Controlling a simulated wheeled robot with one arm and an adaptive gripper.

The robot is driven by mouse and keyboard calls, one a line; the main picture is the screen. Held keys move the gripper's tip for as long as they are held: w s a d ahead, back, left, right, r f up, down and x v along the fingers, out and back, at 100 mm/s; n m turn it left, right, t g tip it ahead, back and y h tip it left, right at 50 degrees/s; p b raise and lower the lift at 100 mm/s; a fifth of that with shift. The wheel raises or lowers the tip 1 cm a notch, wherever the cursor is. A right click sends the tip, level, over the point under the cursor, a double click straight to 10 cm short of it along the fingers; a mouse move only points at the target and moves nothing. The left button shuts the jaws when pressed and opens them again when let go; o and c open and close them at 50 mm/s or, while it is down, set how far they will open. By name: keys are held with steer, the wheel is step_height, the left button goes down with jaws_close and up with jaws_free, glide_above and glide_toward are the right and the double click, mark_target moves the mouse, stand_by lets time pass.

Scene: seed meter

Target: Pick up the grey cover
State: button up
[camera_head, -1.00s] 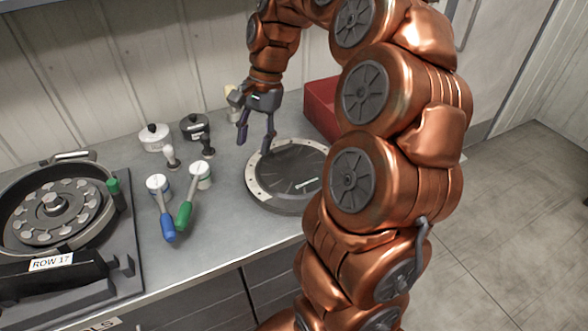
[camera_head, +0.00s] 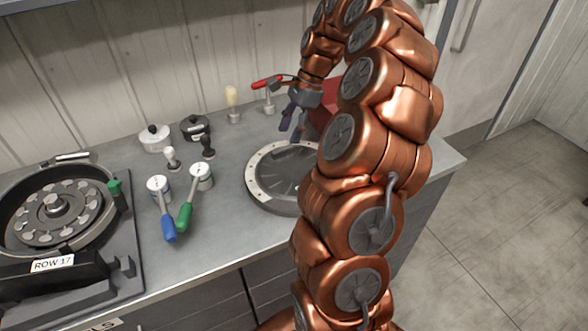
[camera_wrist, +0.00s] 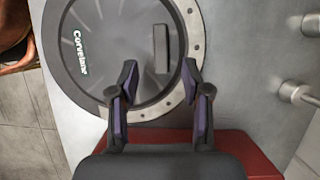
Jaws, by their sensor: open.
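The grey cover (camera_head: 275,172) is a dark, round, shallow disc with a pale dotted band along part of its edge. It lies flat on the bench, its right part hidden behind my arm. My gripper (camera_head: 293,126) is open and empty above the far edge of the cover. In the wrist view, the fingertips (camera_wrist: 160,68) are spread to either side of the handle's near end. Their height above it is hard to judge.
A red box (camera_head: 330,108) stands behind the cover, partly hidden by my gripper. A red-handled tool (camera_head: 267,83) stands at the back. Blue (camera_head: 168,230) and green (camera_head: 184,216) handled tools lie left. The opened round meter (camera_head: 50,205) is farther left. Bare bench (camera_head: 228,205) separates them.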

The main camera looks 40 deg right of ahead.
mark_target(283, 148)
steer(key=shift+p+x, duration=0.95)
steer(key=shift+x, duration=1.1)
steer(key=shift+w+a+f, duration=0.1)
steer(key=shift+a+f, duration=0.2)
steer(key=shift+f, duration=0.2)
jaws_close()
